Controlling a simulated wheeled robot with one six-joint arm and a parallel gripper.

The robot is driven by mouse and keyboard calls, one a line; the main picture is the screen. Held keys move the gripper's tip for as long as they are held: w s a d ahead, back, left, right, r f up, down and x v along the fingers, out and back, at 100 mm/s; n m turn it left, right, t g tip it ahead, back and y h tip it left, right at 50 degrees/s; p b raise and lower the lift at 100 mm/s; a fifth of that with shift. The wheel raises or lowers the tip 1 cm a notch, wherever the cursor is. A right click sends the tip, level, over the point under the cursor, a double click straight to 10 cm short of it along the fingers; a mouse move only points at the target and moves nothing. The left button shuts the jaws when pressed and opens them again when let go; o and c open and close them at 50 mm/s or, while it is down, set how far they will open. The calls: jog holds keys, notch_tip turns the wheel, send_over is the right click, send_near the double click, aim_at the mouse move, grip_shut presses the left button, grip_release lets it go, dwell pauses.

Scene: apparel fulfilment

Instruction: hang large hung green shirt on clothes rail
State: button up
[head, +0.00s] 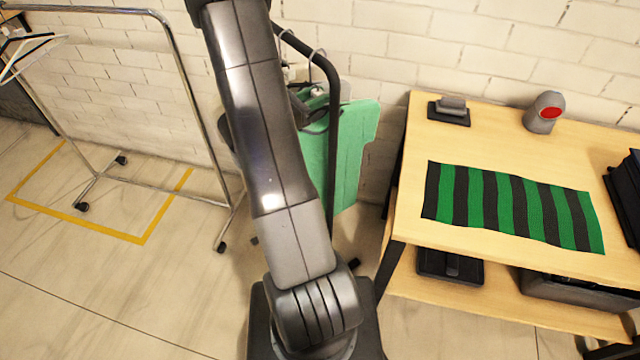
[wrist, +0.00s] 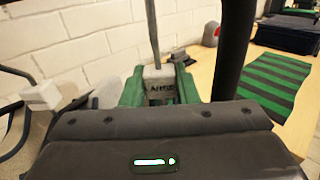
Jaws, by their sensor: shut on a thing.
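The green shirt (head: 350,145) hangs behind my arm, beside a dark upright stand (head: 334,140); my arm hides its left part. In the wrist view, green cloth (wrist: 131,90) shows on both sides of a grey block with lettering (wrist: 158,78), below a thin upright hook (wrist: 152,30). My gripper (head: 314,93) is at the top of the shirt, shut on its hanger; the exact contact is hard to see. A chrome clothes rail (head: 178,50) stands at the left, apart from the shirt, with a few hangers (head: 28,48) at its far left end.
A wooden table (head: 420,245) stands at the right, with a green-and-black striped cloth (head: 510,208), a grey device with a red face (head: 544,112) and a dark stack on it. Its lower shelf holds dark boxes. Yellow tape (head: 115,232) marks the floor under the rail. Floor at front left is clear.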

jog(key=shift+r+p, duration=0.7)
jog(key=shift+r, duration=0.75)
jog(key=shift+b+v, duration=0.3)
jog(key=shift+v, duration=2.7)
jog(key=p+v, duration=0.2)
jog(key=v, duration=2.6)
jog(key=shift+a+f, duration=0.1)
